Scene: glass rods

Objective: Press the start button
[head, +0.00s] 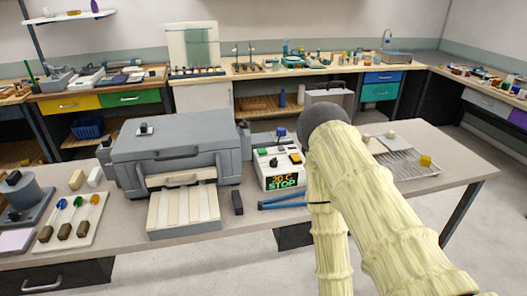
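A white control box (281,168) stands on the near table, right of the grey furnace. Its dark display (285,182) reads "20 C" and "STOP". A green button (262,151) is at the top left of the box. An orange button (295,158) and small dark controls are beside it. No start label is readable. My arm, in a cream sleeve, stands just right of the box. My gripper is not visible.
The grey furnace (178,140) has a row of pale slats at its front. Blue tongs (290,203) lie before the box, and a small dark block (237,202) stands left of them. A wire rack (408,164) is right of my arm.

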